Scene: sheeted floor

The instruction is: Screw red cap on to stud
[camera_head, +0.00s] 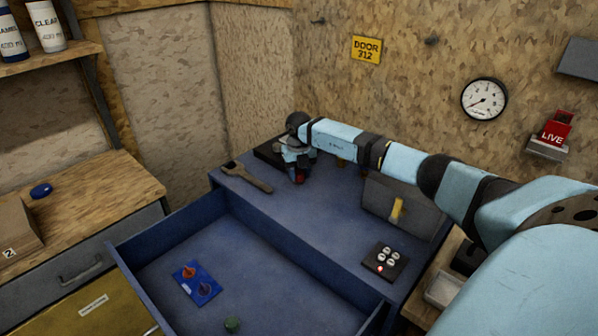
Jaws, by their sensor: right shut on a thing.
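My right gripper (297,168) reaches in from the right and points down over the far part of the blue bench top (300,212). It is shut on the red cap (299,179), of which only a small part shows below the fingers. I cannot tell whether the cap touches anything beneath it, and no stud can be made out there. A blue plate (184,272) in the open drawer carries an orange piece (189,271) and a purple piece (204,289). My left gripper is not in view.
A wrench (247,178) lies left of the gripper, near a dark flat block (268,152). A button box (386,262) and a grey case (402,207) stand to the right. A green cap (232,324) lies in the open drawer (270,250). A blue cap (41,190) lies on the left bench.

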